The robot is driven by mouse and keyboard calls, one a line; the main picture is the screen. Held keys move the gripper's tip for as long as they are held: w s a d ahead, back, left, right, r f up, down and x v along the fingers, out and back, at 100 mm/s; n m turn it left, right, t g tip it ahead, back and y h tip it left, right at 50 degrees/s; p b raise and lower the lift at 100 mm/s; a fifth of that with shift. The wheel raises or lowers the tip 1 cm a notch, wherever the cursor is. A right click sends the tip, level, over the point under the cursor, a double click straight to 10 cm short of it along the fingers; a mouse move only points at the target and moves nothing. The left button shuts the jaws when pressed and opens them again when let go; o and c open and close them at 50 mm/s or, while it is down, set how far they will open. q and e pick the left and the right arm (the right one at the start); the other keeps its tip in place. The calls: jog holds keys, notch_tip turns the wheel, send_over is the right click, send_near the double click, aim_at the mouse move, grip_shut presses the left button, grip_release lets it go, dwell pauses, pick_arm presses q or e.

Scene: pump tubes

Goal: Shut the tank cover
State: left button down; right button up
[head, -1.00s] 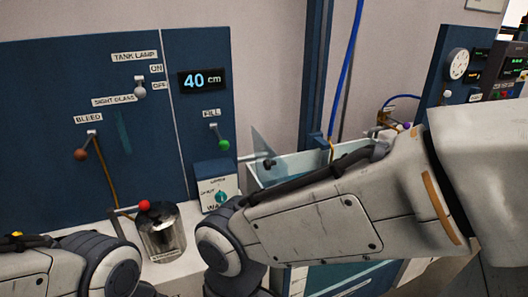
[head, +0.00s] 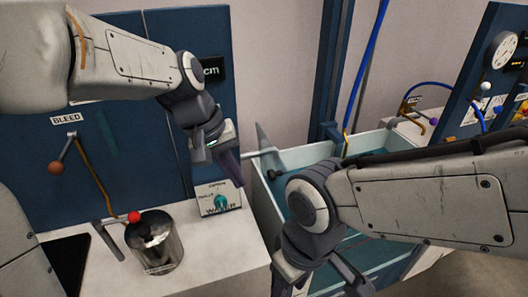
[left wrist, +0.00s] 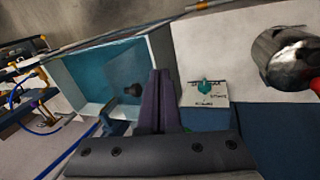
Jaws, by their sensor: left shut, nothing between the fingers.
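The tank cover (head: 264,143) is a clear pane with a black knob, standing tilted up at the tank's left side. It also shows in the left wrist view (left wrist: 125,72), over the teal inside of the tank. The pale-walled tank (head: 268,212) is open on top. My left gripper (head: 229,172) is shut and empty, just left of the cover; its purple fingers (left wrist: 158,95) point toward the tank. I cannot tell whether they touch the cover. My right gripper (head: 316,278) hangs low in front of the tank; its fingertips are not clear.
A water box with a teal knob (head: 221,203) stands left of the tank. A metal can (head: 155,248) and red-tipped lever (head: 134,217) are farther left. A blue post (head: 329,90) and hose rise behind. My right forearm covers the tank's right part.

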pick_arm(q)
jog(key=w+a+r+n, duration=0.2)
jog(key=w+a+r, duration=0.1)
jog(key=w, duration=0.2)
jog(key=w+d+f+p, duration=0.2)
jog(key=d+f+p, duration=0.1)
jog(key=d+f, duration=0.4)
jog(key=shift+w+d+f+t+h, duration=0.3)
jog(key=shift+w+d+f, duration=0.1)
jog(key=shift+f, duration=0.6)
